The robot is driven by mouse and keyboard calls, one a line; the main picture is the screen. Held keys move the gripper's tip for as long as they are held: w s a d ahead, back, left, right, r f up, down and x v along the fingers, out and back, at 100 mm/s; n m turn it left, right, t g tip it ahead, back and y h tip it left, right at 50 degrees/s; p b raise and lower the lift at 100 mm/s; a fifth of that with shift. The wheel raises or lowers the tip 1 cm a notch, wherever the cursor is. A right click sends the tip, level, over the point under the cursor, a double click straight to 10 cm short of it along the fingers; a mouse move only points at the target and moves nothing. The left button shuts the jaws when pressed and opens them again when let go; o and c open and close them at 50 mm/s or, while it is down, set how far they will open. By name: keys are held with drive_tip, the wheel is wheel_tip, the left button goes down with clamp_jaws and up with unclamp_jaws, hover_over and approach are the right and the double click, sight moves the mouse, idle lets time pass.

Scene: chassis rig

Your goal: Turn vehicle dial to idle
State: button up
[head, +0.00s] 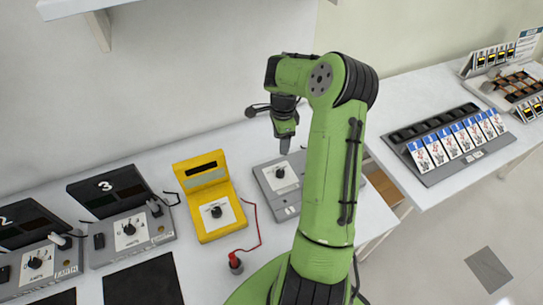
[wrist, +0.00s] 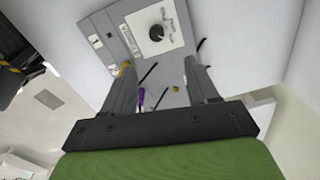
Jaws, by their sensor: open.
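The vehicle dial is a black knob (head: 280,173) on a white plate, on a grey box (head: 265,186) that lies on the white bench, partly hidden behind my arm. In the wrist view the same knob (wrist: 156,33) sits ahead of the fingertips, on its white plate. Lettering on the box is too blurred to read fully. My gripper (head: 285,150) points down just above and behind the knob in the head view. In the wrist view my gripper (wrist: 162,76) has its two fingers apart with nothing held between them. The knob is not between the fingers.
A yellow meter (head: 210,196) with its own dial stands left of the grey box, with a red lead and plug (head: 235,262). Grey units, including one marked 3 (head: 122,215), stand further left. A rack of cards (head: 450,143) lies on the right-hand table.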

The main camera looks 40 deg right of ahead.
sight(280, 172)
drive_tip(key=f, duration=1.5)
drive_tip(key=shift+s+f, duration=0.2)
drive_tip(key=shift+a, duration=0.1)
drive_tip(key=c, duration=1)
drive_tip(key=shift+c, duration=0.2)
